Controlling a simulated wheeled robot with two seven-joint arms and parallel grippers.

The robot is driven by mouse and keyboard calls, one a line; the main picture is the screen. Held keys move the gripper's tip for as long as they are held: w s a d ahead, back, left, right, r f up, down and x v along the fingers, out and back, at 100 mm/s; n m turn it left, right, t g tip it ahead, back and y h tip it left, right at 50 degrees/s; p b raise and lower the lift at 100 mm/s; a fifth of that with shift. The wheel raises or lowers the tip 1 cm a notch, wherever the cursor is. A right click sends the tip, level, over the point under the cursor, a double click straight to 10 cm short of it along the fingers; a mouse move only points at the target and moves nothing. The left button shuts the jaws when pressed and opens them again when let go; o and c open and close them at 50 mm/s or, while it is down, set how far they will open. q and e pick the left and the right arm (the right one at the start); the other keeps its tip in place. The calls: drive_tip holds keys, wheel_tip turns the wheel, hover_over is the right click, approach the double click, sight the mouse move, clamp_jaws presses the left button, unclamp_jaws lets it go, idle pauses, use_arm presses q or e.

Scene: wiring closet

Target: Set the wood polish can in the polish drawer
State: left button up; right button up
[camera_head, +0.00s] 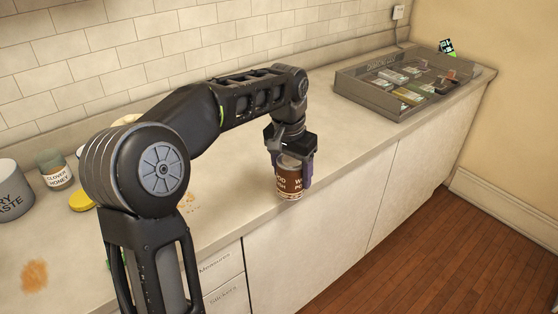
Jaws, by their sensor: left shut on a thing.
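The wood polish can (289,183) is a brown can with pale lettering and a light top, upright near the counter's front edge. My left gripper (291,168) reaches down from above and is shut on the can, one finger on each side. I cannot tell whether the can's bottom touches the counter. Closed drawer fronts show below the counter, one labelled Measures (214,264) and a lower one labelled Stickers (222,296). No drawer labelled polish shows in this view. My right gripper is not in view.
A grey compartment tray (362,96) with several small items stands at the far right of the counter. A Clover Honey jar (56,171), a grey canister (10,194) and a yellow lid (82,201) are at left. An orange stain (34,275) marks the counter.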

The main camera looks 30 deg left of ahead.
use_arm(q)
drive_tip(key=d+f, duration=1.1)
drive_tip(key=d, duration=0.3)
drive_tip(key=shift+d+f, duration=0.3)
